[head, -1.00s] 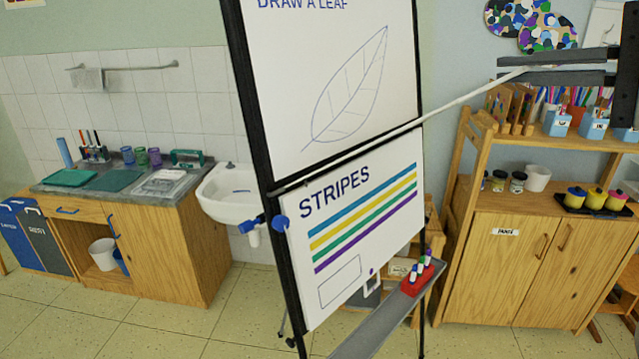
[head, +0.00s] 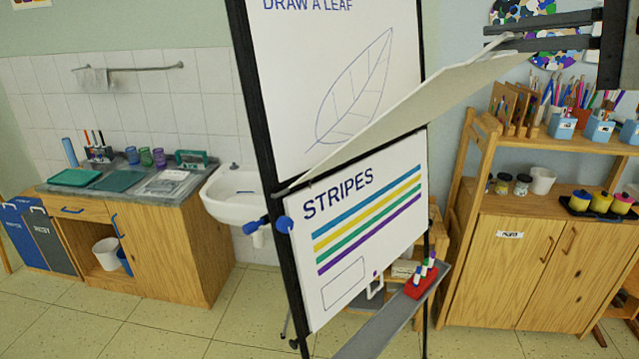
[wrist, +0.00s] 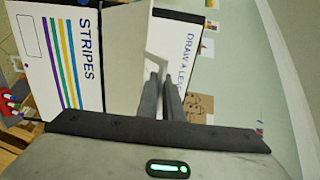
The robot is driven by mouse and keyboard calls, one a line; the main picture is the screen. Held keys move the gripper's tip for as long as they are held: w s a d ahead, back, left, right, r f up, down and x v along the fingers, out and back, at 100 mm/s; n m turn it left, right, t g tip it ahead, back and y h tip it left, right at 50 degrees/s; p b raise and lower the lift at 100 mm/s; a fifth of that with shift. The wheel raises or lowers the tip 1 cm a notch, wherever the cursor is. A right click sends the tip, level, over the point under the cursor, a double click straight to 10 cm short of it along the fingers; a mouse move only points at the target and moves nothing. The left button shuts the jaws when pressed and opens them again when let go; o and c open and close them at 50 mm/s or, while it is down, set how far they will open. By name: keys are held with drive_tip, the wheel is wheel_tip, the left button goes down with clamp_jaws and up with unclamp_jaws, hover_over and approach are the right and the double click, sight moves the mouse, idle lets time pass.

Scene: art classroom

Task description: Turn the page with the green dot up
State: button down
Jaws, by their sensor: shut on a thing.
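The page (head: 415,110) is a stiff off-white sheet sticking out from the middle of the flip board, slanting up to the right. Its broad face shows blank, and no green dot is visible on it. My gripper (head: 492,38) is at the upper right of the head view, shut on the page's outer edge. In the wrist view my gripper (wrist: 162,82) has its fingers together at the edge of the page (wrist: 124,50). The lower panel (head: 372,225) reads STRIPES with coloured bars. The upper panel (head: 350,80) reads DRAW A LEAF with a leaf outline.
A marker tray (head: 385,320) with a red pen holder (head: 421,282) juts out below the board. A wooden cabinet (head: 530,265) with paint jars and pencil pots stands close on the right. A sink (head: 232,197) and counter are behind on the left.

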drive_tip(key=w+a+r, duration=0.4)
drive_tip(key=r, duration=0.1)
idle(0.5)
drive_tip(key=shift+r, duration=0.1)
drive_tip(key=shift+w, duration=0.1)
drive_tip(key=w+a+r, duration=0.4)
drive_tip(key=w+a, duration=0.1)
drive_tip(key=shift+w+a+r, duration=0.3)
drive_tip(key=shift+w+r, duration=0.1)
idle(0.4)
drive_tip(key=w+a+r, duration=0.3)
drive_tip(key=w+a, duration=0.3)
drive_tip(key=shift+w, duration=0.25)
idle(0.7)
drive_tip(key=shift+w+a, duration=0.1)
